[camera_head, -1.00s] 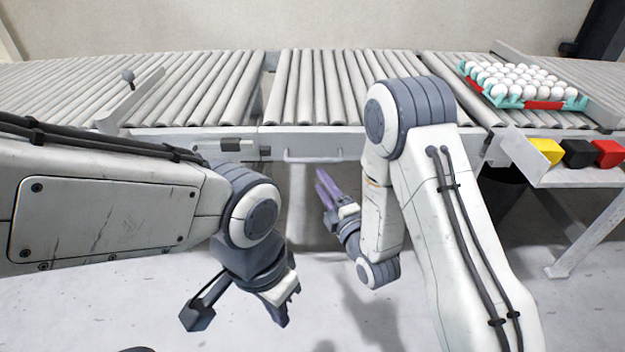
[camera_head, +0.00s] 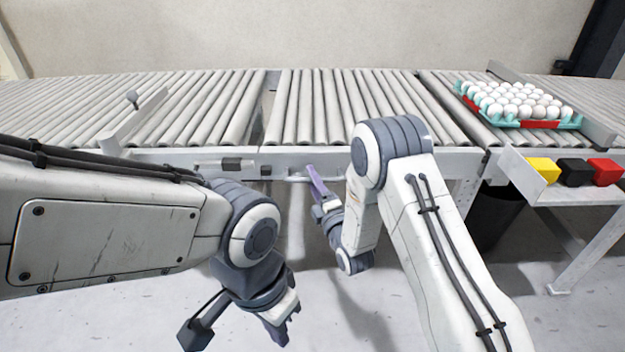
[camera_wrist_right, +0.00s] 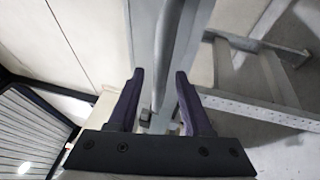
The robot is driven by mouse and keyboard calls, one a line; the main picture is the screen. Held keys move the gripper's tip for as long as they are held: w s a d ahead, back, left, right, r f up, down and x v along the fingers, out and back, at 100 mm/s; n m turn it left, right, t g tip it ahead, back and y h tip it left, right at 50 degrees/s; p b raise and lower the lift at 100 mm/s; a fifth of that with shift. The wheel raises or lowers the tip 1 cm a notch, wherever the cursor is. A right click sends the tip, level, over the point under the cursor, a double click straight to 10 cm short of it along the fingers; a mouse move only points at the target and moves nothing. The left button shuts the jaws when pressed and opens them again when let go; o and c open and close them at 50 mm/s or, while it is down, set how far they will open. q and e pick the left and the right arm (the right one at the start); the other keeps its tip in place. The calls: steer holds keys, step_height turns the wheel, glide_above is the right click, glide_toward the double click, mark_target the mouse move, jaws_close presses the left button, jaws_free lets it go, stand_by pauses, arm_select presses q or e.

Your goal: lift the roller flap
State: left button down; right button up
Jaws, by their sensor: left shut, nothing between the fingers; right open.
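The roller flap (camera_head: 335,110) is the middle section of grey rollers, lying level between the conveyor sections on either side. Its handle (camera_head: 293,179) is a thin bar on the front rail, partly covered by my right gripper. My right gripper (camera_head: 311,172) has purple fingers and is open at the handle's right part. In the right wrist view the open fingers (camera_wrist_right: 159,77) straddle the line of a curved grey bar (camera_wrist_right: 176,50), which looks like the handle. I cannot tell whether they touch it. My left gripper (camera_head: 284,326) is shut and empty, low over the floor.
An egg tray (camera_head: 532,124) full of white eggs sits on the right conveyor. Yellow, black and red blocks (camera_head: 574,172) stand on a side shelf (camera_head: 590,192). A dark bin (camera_head: 497,215) is below. The floor in front is clear.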

steer(key=shift+w+a, duration=0.1)
steer(key=shift+w, duration=0.1)
jaws_close()
stand_by(1.4)
